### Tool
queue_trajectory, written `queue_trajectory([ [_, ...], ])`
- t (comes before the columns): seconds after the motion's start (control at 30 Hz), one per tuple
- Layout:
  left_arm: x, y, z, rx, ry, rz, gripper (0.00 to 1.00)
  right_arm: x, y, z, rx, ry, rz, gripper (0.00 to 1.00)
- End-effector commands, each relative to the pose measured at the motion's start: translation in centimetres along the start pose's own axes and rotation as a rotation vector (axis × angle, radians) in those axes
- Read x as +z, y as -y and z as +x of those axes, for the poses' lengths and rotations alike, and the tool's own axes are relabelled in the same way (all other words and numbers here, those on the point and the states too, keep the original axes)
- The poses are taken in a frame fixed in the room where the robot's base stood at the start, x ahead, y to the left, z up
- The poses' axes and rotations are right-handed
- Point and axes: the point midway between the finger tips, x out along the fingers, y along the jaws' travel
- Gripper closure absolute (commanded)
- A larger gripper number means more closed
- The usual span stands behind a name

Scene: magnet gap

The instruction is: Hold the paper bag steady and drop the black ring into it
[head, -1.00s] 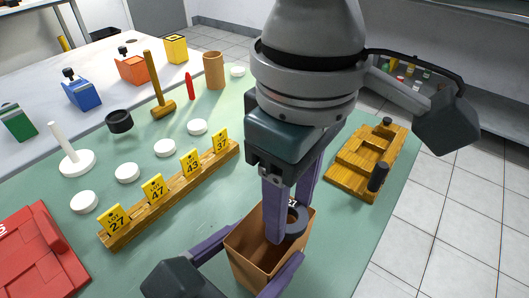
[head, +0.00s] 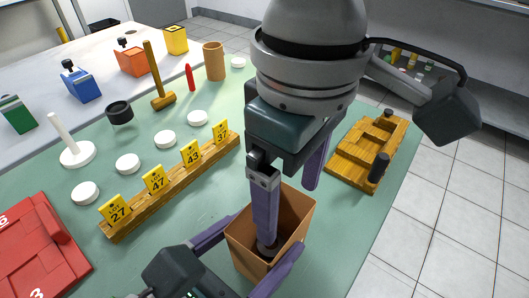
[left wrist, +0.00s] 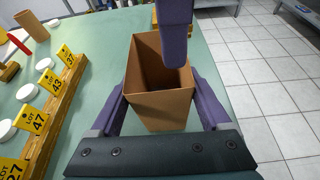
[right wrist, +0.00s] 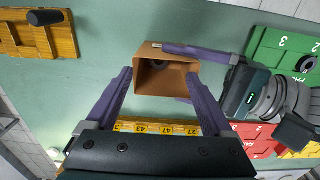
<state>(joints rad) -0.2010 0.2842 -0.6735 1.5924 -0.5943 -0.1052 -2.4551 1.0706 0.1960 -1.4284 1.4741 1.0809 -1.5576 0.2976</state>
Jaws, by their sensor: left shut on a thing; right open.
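The brown paper bag (head: 294,203) stands upright and open on the green table. My left gripper (head: 262,238) is shut on its sides, one finger along each side, as the left wrist view also shows (left wrist: 158,90). The black ring (head: 267,253) is down inside the bag, partly hidden by a finger; it shows dark within the bag in the right wrist view (right wrist: 157,64). My right gripper (head: 288,212) is open above the bag, its fingers spread apart, with nothing between them.
A wooden rack with yellow number tags (head: 172,190) lies left of the bag. A wooden block with black knobs (head: 362,158) is to the right. A black cup-like piece (head: 119,112), white discs and a mallet (head: 163,101) stand farther back. A red tray (head: 40,250) is front left.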

Motion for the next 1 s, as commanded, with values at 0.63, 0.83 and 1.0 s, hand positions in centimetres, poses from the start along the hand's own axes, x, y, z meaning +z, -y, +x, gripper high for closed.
queue_trajectory([
  [0.63, 0.0, 0.0, 0.0, 0.001, -0.001, 0.001, 0.71, 0.0, 0.0, -11.3, 0.002, -0.001, 0.0, 0.14],
  [0.83, 0.0, 0.0, 0.0, 0.001, -0.001, 0.001, 0.71, 0.0, 0.0, -11.7, 0.001, 0.0, 0.0, 0.14],
  [1.0, 0.0, 0.0, 0.0, 0.001, -0.001, 0.001, 0.71, 0.0, 0.0, -11.7, 0.001, 0.0, 0.0, 0.14],
])
